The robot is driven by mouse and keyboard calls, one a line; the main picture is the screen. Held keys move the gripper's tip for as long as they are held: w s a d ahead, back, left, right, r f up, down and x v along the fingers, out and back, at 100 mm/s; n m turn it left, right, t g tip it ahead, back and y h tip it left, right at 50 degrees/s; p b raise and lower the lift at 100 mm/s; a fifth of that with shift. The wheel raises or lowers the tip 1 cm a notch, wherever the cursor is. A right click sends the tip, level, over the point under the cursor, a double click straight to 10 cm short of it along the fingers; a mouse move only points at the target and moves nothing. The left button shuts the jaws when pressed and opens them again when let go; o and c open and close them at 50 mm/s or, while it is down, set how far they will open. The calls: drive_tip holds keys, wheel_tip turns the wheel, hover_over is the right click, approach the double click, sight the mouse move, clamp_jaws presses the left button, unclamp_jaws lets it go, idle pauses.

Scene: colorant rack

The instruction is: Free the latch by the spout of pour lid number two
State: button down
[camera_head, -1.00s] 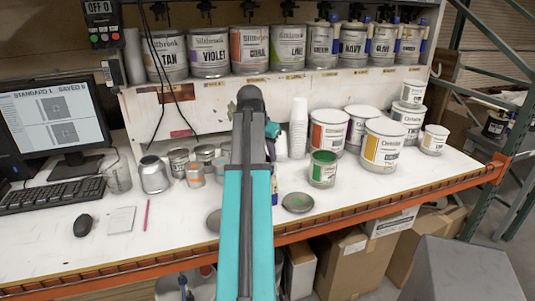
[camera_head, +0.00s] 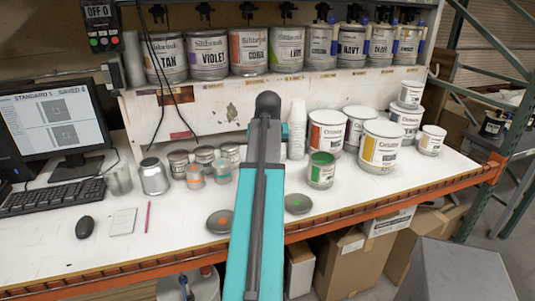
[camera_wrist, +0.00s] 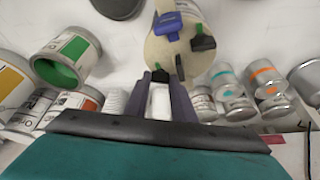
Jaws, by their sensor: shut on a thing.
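In the wrist view, a cream pour lid (camera_wrist: 163,52) with a blue lever (camera_wrist: 168,24) lies at top centre. A black latch with a green tip (camera_wrist: 203,40) sits at its right side, and a narrow dark piece (camera_wrist: 180,68) stands near its lower edge. My gripper (camera_wrist: 161,80) is at that lower edge, with its dark fingers around another black, green-tipped latch (camera_wrist: 160,75). It appears shut on this latch. No number is readable on the lid. In the head view, my arm hides the lid and my gripper.
A green-topped can (camera_head: 321,170) and large white pails (camera_head: 382,148) stand right of my arm. Small tins (camera_head: 194,176) stand left. Two grey round lids, one orange-marked (camera_head: 219,221) and one green-marked (camera_head: 298,203), lie on the bench (camera_head: 180,225). A shelf of colorant cans is behind.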

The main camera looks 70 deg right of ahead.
drive_tip(key=shift+s+n+t+y+p, duration=0.1)
drive_tip(key=shift+n+t+y+p, duration=0.4)
drive_tip(key=shift+n, duration=1.5)
drive_tip(key=c, duration=1.8)
unclamp_jaws()
drive_tip(key=shift+o, duration=0.2)
drive_tip(key=shift+r, duration=0.1)
drive_tip(key=b+v, duration=0.3)
drive_tip(key=v, duration=1)
drive_tip(key=shift+s+r, duration=0.15)
drive_tip(key=shift+s, duration=0.15)
drive_tip(key=shift+a, duration=0.1)
